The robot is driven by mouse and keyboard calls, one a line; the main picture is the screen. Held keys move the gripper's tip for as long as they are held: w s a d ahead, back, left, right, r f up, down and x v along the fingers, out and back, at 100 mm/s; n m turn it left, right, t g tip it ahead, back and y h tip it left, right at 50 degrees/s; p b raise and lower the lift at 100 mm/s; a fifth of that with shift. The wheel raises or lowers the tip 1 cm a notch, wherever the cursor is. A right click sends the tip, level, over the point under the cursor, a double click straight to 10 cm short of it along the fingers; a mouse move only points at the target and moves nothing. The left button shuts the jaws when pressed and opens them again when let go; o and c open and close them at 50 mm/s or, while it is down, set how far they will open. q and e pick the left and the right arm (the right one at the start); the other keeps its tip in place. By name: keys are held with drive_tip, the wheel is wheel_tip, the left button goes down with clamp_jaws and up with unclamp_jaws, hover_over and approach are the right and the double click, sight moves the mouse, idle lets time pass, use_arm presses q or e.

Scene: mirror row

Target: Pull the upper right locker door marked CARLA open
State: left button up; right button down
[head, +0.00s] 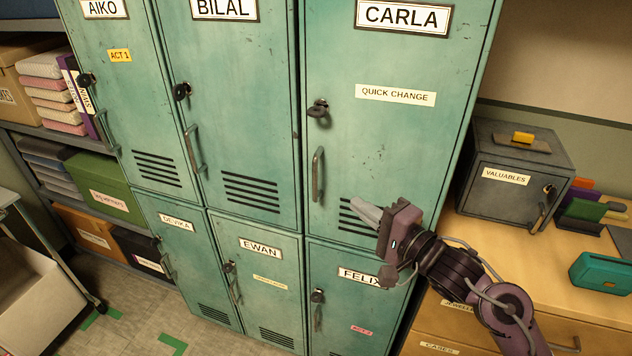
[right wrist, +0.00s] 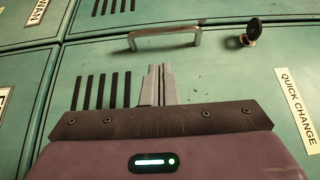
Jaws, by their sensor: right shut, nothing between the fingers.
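The upper right locker door marked CARLA (head: 390,130) is green and looks closed in its frame. Its vertical metal handle (head: 318,174) is near the door's left edge, below a lock with a key (head: 318,108). My right gripper (head: 358,209) is shut and empty in front of the lower part of this door, over its vent slots and to the right of the handle. In the right wrist view the shut fingers (right wrist: 158,86) point toward the handle (right wrist: 164,38), with a gap between them. The lock (right wrist: 250,33) shows there too. My left gripper is not in view.
A grey VALUABLES box (head: 500,178) and a teal case (head: 605,270) stand on a wooden cabinet at the right. A cart (head: 40,285) stands at the left.

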sight(329, 184)
drive_tip(key=p+x, duration=0.2)
drive_tip(key=x, duration=0.7)
drive_tip(key=shift+w+a, duration=0.1)
drive_tip(key=shift+w, duration=0.15)
drive_tip(key=shift+s, duration=0.1)
